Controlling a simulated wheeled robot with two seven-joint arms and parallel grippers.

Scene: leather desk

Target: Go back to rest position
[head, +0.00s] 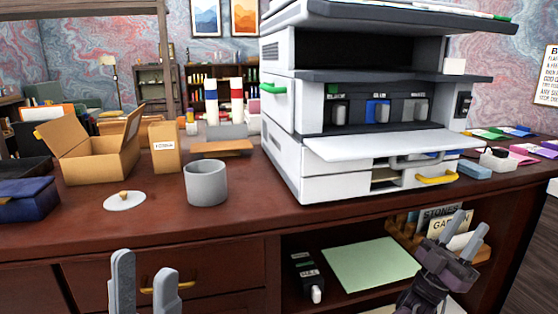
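My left gripper (144,262) shows at the bottom left, in front of the wooden desk's drawer. Its two grey fingers point up and stand apart, with nothing between them. My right gripper (468,227) is at the lower right, in front of the open shelf under the desk top. Its grey fingers point up and to the right and stand apart. Pale shapes on the shelf show behind them, and I see nothing held. The wrist of my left gripper is cut off by the bottom edge of the picture.
The desk top (250,217) carries a white machine (282,150) with its front flap down. A grey cup (206,183), an open cardboard box (95,160) and a blue pouch (30,198) stand left of it. A green sheet (370,264) lies on the lower shelf.

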